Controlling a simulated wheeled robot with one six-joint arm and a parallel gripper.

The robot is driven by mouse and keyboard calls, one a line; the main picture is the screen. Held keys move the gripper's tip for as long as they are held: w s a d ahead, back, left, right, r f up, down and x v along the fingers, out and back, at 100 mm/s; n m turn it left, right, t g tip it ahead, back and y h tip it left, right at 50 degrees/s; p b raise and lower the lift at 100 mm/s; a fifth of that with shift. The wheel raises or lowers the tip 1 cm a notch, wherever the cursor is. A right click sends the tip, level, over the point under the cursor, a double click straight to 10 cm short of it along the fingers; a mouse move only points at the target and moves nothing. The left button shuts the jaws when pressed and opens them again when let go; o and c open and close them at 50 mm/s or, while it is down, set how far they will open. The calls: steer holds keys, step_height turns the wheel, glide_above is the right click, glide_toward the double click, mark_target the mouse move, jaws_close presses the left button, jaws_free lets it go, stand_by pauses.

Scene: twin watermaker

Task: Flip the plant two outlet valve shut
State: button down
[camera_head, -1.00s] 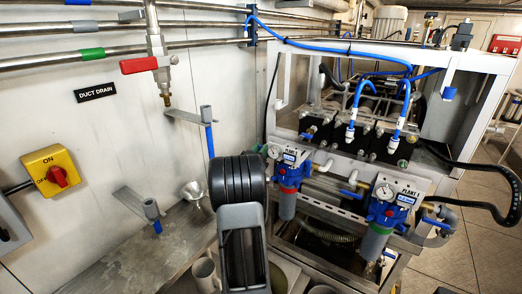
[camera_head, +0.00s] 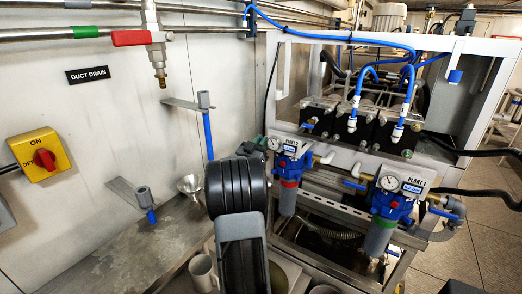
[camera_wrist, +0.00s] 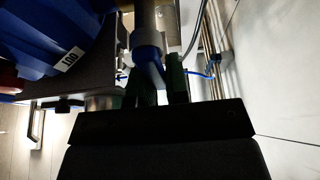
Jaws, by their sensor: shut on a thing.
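The plant two filter unit (camera_head: 288,170), with a white gauge panel and blue body, stands on the frame just right of my arm in the head view. In the wrist view a blue valve handle (camera_wrist: 154,72) hangs below a blue collar on a pipe. My gripper (camera_wrist: 157,84) has its dark green fingers on either side of this handle and is shut on it. The large blue filter body (camera_wrist: 50,35) fills the upper left of the wrist view. In the head view my arm hides the handle and most of the gripper.
The plant 1 filter unit (camera_head: 386,205) stands to the right, with its own blue valve handle (camera_head: 445,213). A red-handled drain valve (camera_head: 135,38) hangs above.

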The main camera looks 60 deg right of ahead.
steer(key=c, duration=1.4)
jaws_free()
steer(key=b+v, duration=0.1)
steer(key=v, duration=0.6)
steer(key=shift+a, duration=0.3)
